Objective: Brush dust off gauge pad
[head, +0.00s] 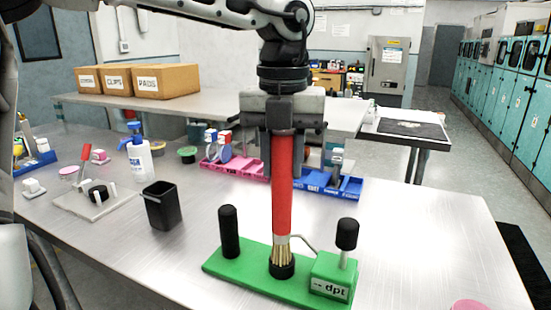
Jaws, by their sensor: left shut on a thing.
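My left gripper (282,150) comes down from above and is shut on a brush with a red handle (282,190). The brush is upright, with its tan bristles (281,256) pointing down. The bristle ends are at a round black pad (282,270) on a green base (235,263); they appear to touch it. The base also carries a black upright post (229,232) on the left. On its right is a green block marked "dpt" (331,280) with a black knob (347,234) on a metal stem. Any dust on the pad is hidden or too small to see. My right gripper is not in view.
A black open cup (161,206) stands left of the green base. Behind are a pink bin (236,168), a blue bin (345,187) and a white bottle (138,158). A plate with fittings (96,200) lies at left. The table's right side is mostly clear.

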